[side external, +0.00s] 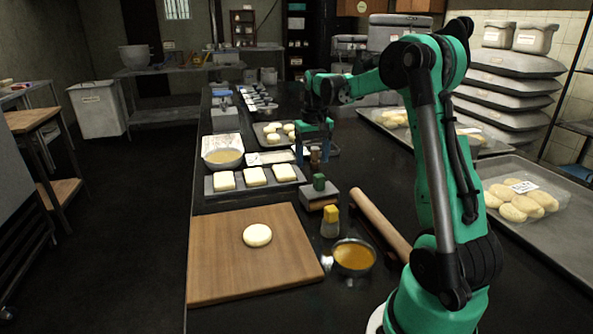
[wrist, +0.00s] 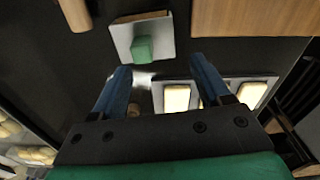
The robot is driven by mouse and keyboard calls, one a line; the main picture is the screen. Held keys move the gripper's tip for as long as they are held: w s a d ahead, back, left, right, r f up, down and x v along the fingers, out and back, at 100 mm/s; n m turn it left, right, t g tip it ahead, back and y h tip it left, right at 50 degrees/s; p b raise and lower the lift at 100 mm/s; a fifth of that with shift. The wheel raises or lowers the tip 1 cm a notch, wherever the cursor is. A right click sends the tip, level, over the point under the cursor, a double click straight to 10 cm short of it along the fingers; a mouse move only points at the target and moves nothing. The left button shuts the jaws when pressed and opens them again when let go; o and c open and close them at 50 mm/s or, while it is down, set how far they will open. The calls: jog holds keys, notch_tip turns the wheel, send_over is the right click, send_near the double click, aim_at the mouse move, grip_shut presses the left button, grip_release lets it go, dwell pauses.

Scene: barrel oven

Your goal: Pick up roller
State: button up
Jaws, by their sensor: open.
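The roller, a light wooden rolling pin (side external: 380,222), lies on the dark counter to the right of the cutting board. Its end also shows at the top left of the wrist view (wrist: 75,14). My gripper (side external: 313,158) is farther back along the counter, above the tray area and away from the roller. Its two blue fingers are apart and nothing is between them in the wrist view (wrist: 161,65).
A green block on a small box (side external: 319,182), a yellow-topped shaker (side external: 330,224) and an orange-filled bowl (side external: 353,256) stand near the roller. A wooden board (side external: 220,270) holds one dough round. A tray with dough squares (side external: 240,192) lies behind it.

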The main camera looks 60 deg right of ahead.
aim_at(319, 175)
jog(key=shift+s+d+f+m, duration=0.15)
jog(key=shift+s+d+f, duration=0.15)
jog(key=shift+d, duration=0.3)
jog(key=shift+s+d+f+m, duration=0.15)
jog(key=shift+d+f, duration=0.2)
jog(key=shift+d, duration=0.2)
jog(key=shift+f, duration=2.75)
grip_shut()
